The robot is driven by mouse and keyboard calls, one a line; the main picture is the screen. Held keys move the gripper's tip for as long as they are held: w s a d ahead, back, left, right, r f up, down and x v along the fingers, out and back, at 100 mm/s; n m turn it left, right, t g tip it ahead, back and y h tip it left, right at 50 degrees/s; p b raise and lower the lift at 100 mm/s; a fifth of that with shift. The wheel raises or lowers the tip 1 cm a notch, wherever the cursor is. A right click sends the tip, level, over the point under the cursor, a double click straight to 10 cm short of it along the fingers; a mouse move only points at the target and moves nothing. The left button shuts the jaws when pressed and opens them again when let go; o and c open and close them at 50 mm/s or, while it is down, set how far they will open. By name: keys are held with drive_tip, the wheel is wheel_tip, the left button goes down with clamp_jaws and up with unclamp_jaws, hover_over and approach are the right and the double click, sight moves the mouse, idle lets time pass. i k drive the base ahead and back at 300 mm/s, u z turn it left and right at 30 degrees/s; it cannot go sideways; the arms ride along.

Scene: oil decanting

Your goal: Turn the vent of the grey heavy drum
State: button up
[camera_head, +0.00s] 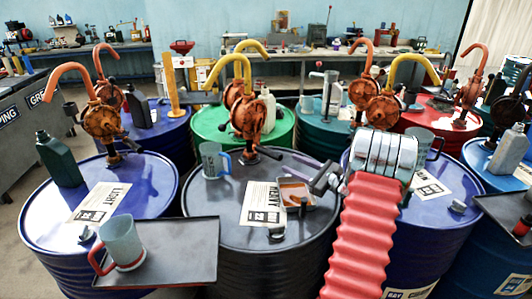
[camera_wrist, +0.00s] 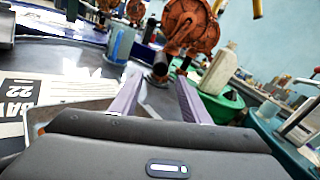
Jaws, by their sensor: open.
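The grey heavy drum (camera_head: 228,238) stands in the middle of the head view, with a white label (camera_head: 262,203) on its dark lid. A small dark cap, which looks like the vent (camera_head: 276,233), sits near the lid's front edge. I cannot make it out in the wrist view. A rusty orange pump (camera_head: 248,116) stands at the back of the lid, and it shows ahead in the wrist view (camera_wrist: 188,25). My gripper (camera_head: 318,186) is over the right part of the lid. Its two fingers are apart with nothing between them in the wrist view (camera_wrist: 157,95).
A grey-blue jug (camera_head: 213,160) stands at the lid's back left. A blue drum (camera_head: 40,215) with a dark tray (camera_head: 180,250) and red-handled jug (camera_head: 122,243) stands left. Another blue drum (camera_head: 425,230) stands right.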

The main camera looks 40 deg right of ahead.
sight(278, 231)
drive_tip(key=k, duration=1)
